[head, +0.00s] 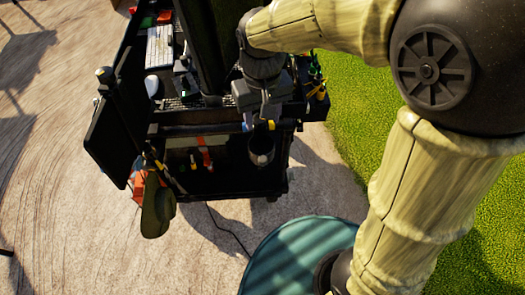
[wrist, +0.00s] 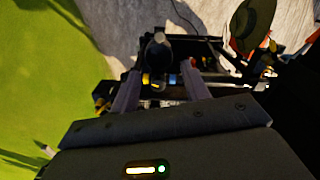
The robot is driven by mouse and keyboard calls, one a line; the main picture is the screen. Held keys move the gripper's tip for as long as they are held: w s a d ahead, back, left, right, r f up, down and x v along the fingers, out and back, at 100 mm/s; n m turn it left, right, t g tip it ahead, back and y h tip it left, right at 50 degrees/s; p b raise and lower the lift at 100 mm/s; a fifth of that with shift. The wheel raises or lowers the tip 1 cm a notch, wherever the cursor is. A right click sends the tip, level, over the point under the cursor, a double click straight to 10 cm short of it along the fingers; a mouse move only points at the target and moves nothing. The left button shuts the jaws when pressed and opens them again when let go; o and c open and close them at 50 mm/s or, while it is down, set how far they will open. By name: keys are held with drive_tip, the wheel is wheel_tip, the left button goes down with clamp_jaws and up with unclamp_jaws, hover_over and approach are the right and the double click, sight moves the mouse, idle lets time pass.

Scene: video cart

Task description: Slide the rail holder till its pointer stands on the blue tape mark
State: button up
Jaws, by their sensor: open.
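The rail holder, a dark round cup shape (head: 262,146), hangs on the near side of the black cart; it also shows in the wrist view (wrist: 157,50). A small blue mark (head: 247,126) shows on the rail edge just left of it, and in the wrist view (wrist: 172,80) too. A yellow patch (head: 271,124) sits by the holder; I cannot tell whether it is the pointer. My gripper (head: 259,122) is above the rail at the holder. In the wrist view its two fingers (wrist: 160,76) are open and apart, with the holder between or just beyond them. Contact cannot be made out.
The cart (head: 225,186) carries a dark upright post, a keyboard-like panel (head: 160,46) and small tools. A dark screen (head: 112,125) and a hanging cap (head: 157,207) are at its left. A round green table (head: 290,262) stands in front. Grass lies right.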

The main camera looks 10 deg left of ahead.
sight(262, 158)
drive_tip(key=shift+f, duration=0.1)
wheel_tip(262, 158, down, 17)
drive_tip(key=shift+f+p, duration=0.15)
drive_tip(key=shift+p, duration=0.95)
drive_tip(key=shift+c, duration=0.4)
drive_tip(key=c, duration=0.9)
drive_tip(key=shift+o, duration=0.2)
drive_tip(key=shift+o, duration=0.2)
drive_tip(key=shift+w, duration=0.1)
